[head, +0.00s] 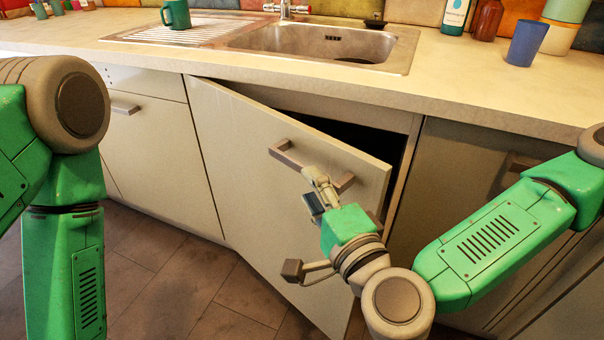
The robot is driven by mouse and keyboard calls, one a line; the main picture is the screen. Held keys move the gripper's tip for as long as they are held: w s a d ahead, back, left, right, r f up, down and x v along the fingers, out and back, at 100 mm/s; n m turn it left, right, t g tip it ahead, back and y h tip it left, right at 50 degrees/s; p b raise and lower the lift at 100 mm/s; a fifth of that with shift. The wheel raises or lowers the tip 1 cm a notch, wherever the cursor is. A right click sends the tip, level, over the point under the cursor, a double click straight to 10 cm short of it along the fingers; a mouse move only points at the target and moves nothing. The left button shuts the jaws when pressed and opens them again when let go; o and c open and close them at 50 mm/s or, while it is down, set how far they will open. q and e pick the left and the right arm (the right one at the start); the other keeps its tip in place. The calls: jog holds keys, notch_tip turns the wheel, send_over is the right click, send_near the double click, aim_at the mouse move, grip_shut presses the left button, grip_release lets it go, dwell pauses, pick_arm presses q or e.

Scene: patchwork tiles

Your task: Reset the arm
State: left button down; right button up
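My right gripper (315,192) is in front of the beige door of the cabinet under the sink (245,160). Its fingers overlap the middle of the door's bar handle (288,155) in the picture. I cannot tell whether they touch the handle or how far apart they are. The door stands ajar, with a dark gap along its top and right edge. My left arm comes in at the left, and its gripper is out of view.
The counter (490,95) holds a sink (330,45), a green mug (176,14) on the drainboard, a blue cup (527,43) and bottles. A closed cabinet (150,150) with a handle is at the left. The tiled floor (150,270) shows bare below.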

jog(key=shift+d+v, duration=0.2)
jog(key=shift+v, duration=1)
jog(key=shift+w+a, duration=0.1)
jog(key=shift+a, duration=0.05)
jog(key=s+a+f+n+g+y+p, duration=0.25)
jog(key=s+f+n+g, duration=0.45)
jog(key=f, duration=0.4)
jog(key=s+d+f+n+g+h+p, duration=0.35)
jog(key=s+d+f, duration=0.25)
jog(key=s+f, duration=0.2)
jog(key=s+d+f+n+g+h+p, duration=0.1)
jog(key=s+d+f+g+h, duration=0.1)
jog(key=d, duration=0.9)
jog(key=s+d+f+n+g+h+p, duration=0.1)
jog(key=s+d+f+n+g+h, duration=0.1)
jog(key=d, duration=0.9)
jog(key=s+g+h, duration=0.1)
jog(key=s+h, duration=0.1)
jog(key=shift+s, duration=0.4)
